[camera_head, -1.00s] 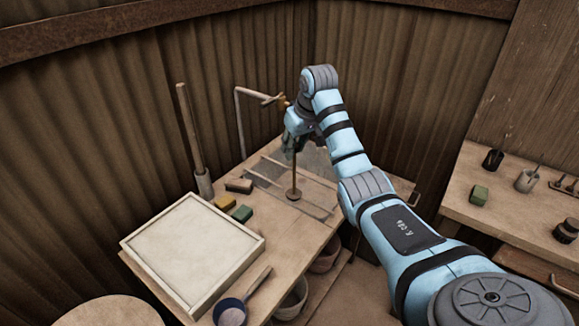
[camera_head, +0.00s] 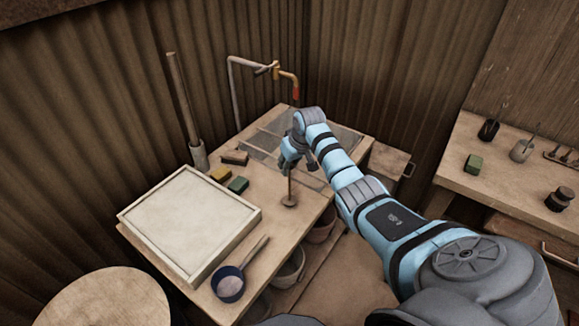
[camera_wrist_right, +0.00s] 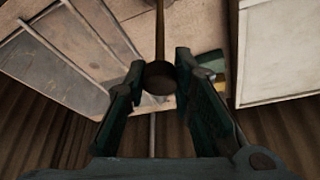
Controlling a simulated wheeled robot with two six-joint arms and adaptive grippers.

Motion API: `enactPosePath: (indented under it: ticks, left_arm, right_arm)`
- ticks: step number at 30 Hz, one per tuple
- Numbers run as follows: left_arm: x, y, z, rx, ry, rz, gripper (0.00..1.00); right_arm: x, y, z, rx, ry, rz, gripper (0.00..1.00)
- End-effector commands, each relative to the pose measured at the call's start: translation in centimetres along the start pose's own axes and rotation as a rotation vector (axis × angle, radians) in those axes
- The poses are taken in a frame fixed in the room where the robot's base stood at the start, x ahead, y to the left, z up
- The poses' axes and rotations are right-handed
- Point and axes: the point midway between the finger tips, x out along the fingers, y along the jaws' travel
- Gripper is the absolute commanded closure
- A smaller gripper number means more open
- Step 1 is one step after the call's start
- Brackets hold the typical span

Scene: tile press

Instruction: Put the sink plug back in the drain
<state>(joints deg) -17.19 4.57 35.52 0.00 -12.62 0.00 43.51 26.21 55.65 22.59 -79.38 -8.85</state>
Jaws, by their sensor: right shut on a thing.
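My right gripper (camera_head: 289,164) is shut on the sink plug, a dark round knob on a thin rod with a flat brown disc (camera_head: 290,201) at its lower end. In the right wrist view the knob (camera_wrist_right: 159,76) sits between the fingertips (camera_wrist_right: 160,72) and the rod runs up out of the picture. The plug hangs about upright over bare bench wood, near the bench's right edge; I cannot tell whether the disc touches it. The sink (camera_head: 265,146), with slats across it, is behind the gripper at the bench's back. The drain cannot be made out. My left gripper is not in view.
A bent tap (camera_head: 290,80) stands behind the sink. Left of the plug are yellow (camera_head: 220,174) and green (camera_head: 238,185) blocks, a white framed tray (camera_head: 188,222) and a blue-rimmed pan (camera_head: 229,284). A side bench (camera_head: 520,165) stands at right.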

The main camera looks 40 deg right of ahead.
Motion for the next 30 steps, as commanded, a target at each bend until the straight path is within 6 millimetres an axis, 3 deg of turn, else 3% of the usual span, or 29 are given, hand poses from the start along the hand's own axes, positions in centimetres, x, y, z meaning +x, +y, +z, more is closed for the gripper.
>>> enactPosePath:
  ticks: [11,12,15,25,30]
  left_arm:
    - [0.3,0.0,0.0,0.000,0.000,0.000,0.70]
    - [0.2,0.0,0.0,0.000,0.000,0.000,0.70]
    - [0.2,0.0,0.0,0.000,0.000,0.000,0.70]
    - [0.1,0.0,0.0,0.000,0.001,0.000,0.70]
    - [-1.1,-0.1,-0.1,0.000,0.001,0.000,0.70]
  right_arm:
    - [0.9,0.0,0.4,-0.001,0.000,0.001,1.00]
    - [0.9,0.0,0.3,-0.001,0.000,0.001,0.71]
    - [0.9,0.0,0.3,-0.001,0.000,0.001,0.57]
    - [0.5,0.0,0.2,-0.001,0.002,0.001,0.57]
    - [-2.3,0.1,0.0,-0.002,0.004,0.004,0.57]
